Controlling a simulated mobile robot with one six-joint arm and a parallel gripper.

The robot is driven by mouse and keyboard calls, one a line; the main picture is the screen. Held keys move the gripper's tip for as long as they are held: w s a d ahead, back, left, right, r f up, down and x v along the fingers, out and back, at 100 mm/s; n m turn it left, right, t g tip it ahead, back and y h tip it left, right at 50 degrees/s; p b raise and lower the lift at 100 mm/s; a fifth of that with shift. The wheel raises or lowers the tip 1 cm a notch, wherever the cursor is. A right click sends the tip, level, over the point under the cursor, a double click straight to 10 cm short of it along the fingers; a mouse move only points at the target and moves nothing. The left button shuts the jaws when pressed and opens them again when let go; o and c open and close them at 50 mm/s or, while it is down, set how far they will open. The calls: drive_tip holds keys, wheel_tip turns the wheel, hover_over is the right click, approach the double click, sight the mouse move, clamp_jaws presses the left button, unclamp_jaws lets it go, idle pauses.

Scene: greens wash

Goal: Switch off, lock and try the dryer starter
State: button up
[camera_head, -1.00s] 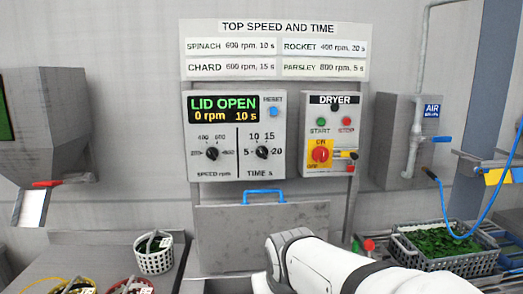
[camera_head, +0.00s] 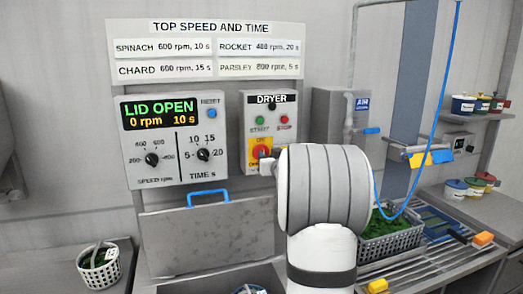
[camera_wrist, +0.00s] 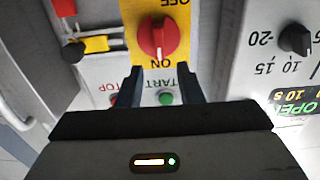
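The dryer starter (camera_head: 248,137) is a pale box on the wall with a green START button (camera_head: 259,120) and a red STOP button (camera_head: 284,119). Its red rotary switch (camera_wrist: 157,37) sits on a yellow plate (camera_wrist: 178,62), upside down in the wrist view. The switch's ridge lines up with ON and OFF, with a pale mark toward ON. My gripper (camera_wrist: 158,72) is open and empty, its fingertips just short of the switch. A yellow piece (camera_wrist: 97,44) with a dark knob (camera_wrist: 73,52) and a red item (camera_wrist: 64,7) are beside the switch.
The spinner control panel (camera_head: 175,140) left of the starter reads LID OPEN, 0 rpm, 10 s. A blue-handled grey lid (camera_head: 210,240) is below. A crate of greens (camera_head: 390,240), a blue hose (camera_head: 380,190) and an air valve box (camera_head: 330,115) are to the right.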

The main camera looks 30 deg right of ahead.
sight(264, 151)
drive_tip(key=p+x, duration=0.1)
drive_tip(key=x, duration=0.4)
drive_tip(key=shift+w, duration=0.1)
drive_tip(key=shift+c, duration=0.4)
